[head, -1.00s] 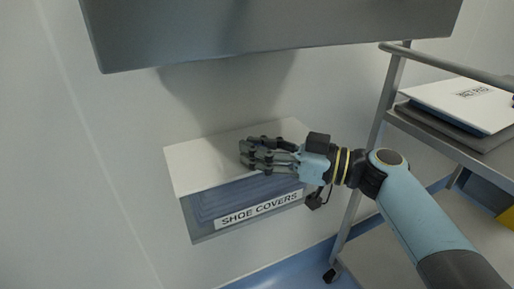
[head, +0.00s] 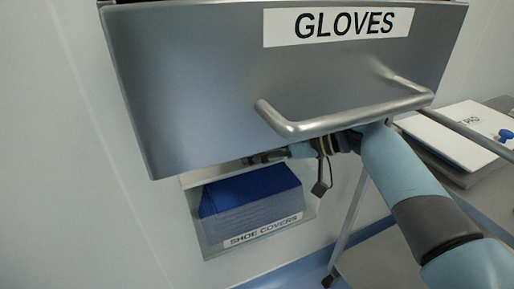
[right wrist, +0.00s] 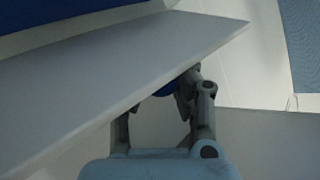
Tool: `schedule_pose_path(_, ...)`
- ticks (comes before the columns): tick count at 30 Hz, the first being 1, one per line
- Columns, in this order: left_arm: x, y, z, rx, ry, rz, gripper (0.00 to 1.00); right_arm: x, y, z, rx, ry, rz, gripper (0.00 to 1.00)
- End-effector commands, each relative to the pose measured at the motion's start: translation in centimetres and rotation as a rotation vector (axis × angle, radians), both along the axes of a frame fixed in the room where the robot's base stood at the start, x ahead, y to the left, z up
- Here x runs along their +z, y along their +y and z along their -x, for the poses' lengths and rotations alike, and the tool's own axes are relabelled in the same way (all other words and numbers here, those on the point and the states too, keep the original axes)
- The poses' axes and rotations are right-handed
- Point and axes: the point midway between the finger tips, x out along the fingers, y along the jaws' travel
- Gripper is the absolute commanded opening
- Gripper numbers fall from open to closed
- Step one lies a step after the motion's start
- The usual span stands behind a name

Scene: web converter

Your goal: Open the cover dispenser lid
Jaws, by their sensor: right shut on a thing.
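The shoe cover dispenser (head: 209,238) is on the wall below a grey glove bin, with blue shoe covers (head: 255,186) showing inside. Its white lid (head: 196,178) is raised off the box; most of it is hidden behind the glove bin. My right gripper (head: 265,157) is at the lid, just under the glove bin's lower edge and partly hidden by it. In the right wrist view the pale lid (right wrist: 120,65) runs diagonally across the picture, and the fingers (right wrist: 162,103) are shut on its edge. My left gripper is not in view.
The grey glove bin (head: 200,80), labelled GLOVES, with a metal handle (head: 345,118), overhangs the dispenser closely. A metal cart (head: 345,230) with a white binder (head: 455,135) stands at the right. The wall at left is clear.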

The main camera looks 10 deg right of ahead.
Motion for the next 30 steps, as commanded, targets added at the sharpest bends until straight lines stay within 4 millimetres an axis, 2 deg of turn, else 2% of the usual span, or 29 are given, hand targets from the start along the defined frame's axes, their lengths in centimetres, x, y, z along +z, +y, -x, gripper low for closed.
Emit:
schedule_pose_path(1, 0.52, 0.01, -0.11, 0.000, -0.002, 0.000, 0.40, 0.76, 0.02, -0.32, 0.000, 0.009, 0.003, 0.00)
schedule_pose_path(19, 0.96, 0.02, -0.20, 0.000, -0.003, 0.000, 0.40, 0.92, 0.16, -0.79, -0.001, 0.053, 0.017, 0.00)
schedule_pose_path(20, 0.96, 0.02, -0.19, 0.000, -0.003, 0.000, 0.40, 0.94, 0.16, -0.79, -0.001, 0.053, 0.017, 0.21)
schedule_pose_path(21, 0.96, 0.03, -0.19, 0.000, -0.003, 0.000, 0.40, 0.94, 0.16, -0.79, -0.001, 0.052, 0.018, 0.26)
schedule_pose_path(27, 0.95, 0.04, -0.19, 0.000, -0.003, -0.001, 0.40, 0.77, 0.17, -0.73, 0.000, 0.056, 0.018, 0.51)
schedule_pose_path(30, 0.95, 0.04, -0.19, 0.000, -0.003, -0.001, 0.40, 0.73, 0.18, -0.70, 0.000, 0.057, 0.018, 0.51)
